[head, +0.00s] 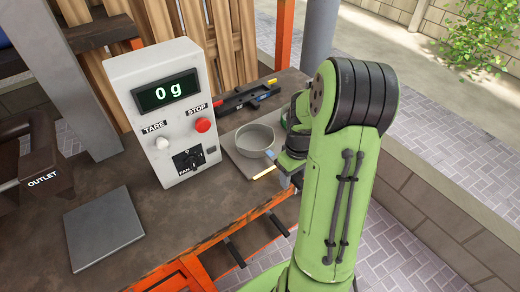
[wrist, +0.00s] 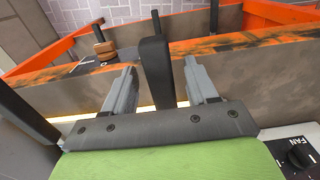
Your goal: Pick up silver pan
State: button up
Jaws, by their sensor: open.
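The silver pan (head: 255,139) is a round, shallow metal pan on a grey square plate (head: 236,164) at the right side of the bench in the head view. My gripper (head: 286,172) is low at the pan's right, near the bench edge, partly hidden by my green arm. In the wrist view my gripper (wrist: 160,67) is open, with its two grey fingers apart. A black bar (wrist: 155,65), which looks like the pan's handle, stands between them with gaps on both sides. The pan's bowl is not visible in the wrist view.
A white control box (head: 165,110) reading 0 g, with a red STOP button, stands left of the pan. Another grey plate (head: 103,228) lies front left. A black tray (head: 249,98) with small items lies behind the pan.

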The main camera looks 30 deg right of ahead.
grip_shut()
dwell(0.3)
jog(key=shift+r, duration=0.15)
